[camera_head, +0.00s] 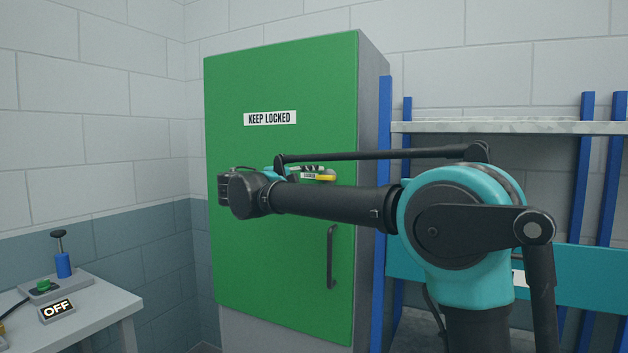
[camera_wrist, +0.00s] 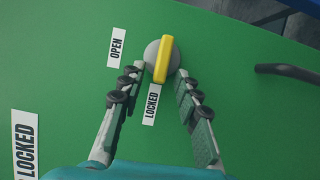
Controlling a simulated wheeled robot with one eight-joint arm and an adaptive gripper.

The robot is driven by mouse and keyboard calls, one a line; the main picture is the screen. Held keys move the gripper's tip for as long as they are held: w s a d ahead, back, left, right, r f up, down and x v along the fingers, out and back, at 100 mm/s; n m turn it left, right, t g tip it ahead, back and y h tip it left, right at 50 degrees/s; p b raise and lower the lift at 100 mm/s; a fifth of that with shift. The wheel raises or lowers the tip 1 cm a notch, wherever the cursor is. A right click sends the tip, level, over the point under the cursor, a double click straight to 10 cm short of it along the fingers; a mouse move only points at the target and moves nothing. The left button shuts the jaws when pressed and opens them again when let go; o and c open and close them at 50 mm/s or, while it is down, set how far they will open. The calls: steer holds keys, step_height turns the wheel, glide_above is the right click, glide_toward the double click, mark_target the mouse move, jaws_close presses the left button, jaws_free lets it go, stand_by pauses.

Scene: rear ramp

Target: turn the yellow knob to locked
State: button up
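The yellow knob (camera_wrist: 163,60) is a bar on a round grey base on a green cabinet door. In the wrist view its lower end points toward the LOCKED label (camera_wrist: 151,104). The OPEN label (camera_wrist: 116,47) is to the knob's left. My gripper (camera_wrist: 160,69) is open, with one finger on each side of the knob's lower part. Gaps show between the fingers and the yellow bar; contact with the base cannot be told. In the head view the yellow knob (camera_head: 326,178) shows at the door's right side, partly hidden by my arm.
The green door (camera_head: 270,270) carries a KEEP LOCKED sign (camera_head: 270,118) and a dark handle (camera_head: 331,257) below the knob. A shelf with blue posts (camera_head: 385,200) stands at the right. A table (camera_head: 95,312) with an OFF sign (camera_head: 57,309) is at the left.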

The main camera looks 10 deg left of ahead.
steer(key=shift+s, duration=0.1)
steer(key=v, duration=1.2)
